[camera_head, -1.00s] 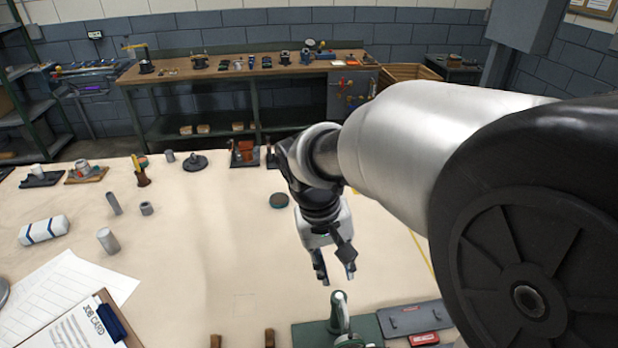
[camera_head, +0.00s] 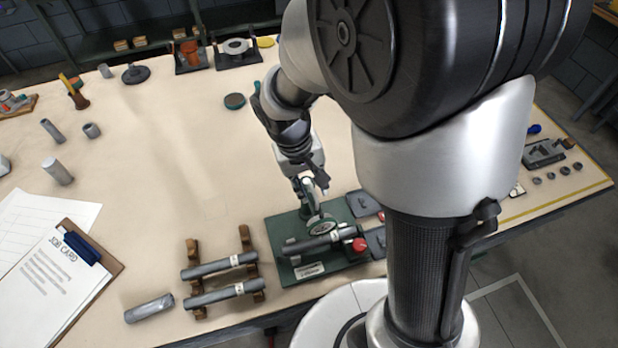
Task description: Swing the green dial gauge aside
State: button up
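The green dial gauge (camera_head: 322,227) sits on a green base plate (camera_head: 285,225) at the front middle of the table. Its pale green arm (camera_head: 308,200) rises behind the dial. A grey cylinder (camera_head: 312,243) lies across the fixture below the dial, with a red knob (camera_head: 359,244) at its right end. My gripper (camera_head: 311,188) points down at the top of the gauge arm. Its fingers look apart, one on each side of the arm top; I cannot tell whether they touch it.
Two grey cylinders (camera_head: 222,292) lie on wooden V-rests left of the fixture, and another (camera_head: 149,308) lies on the table. A clipboard (camera_head: 70,285) lies at the left. Grey plates (camera_head: 362,204) lie right of the fixture.

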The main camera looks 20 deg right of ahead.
jog(key=shift+c, duration=0.2)
grip_shut()
dwell(0.6)
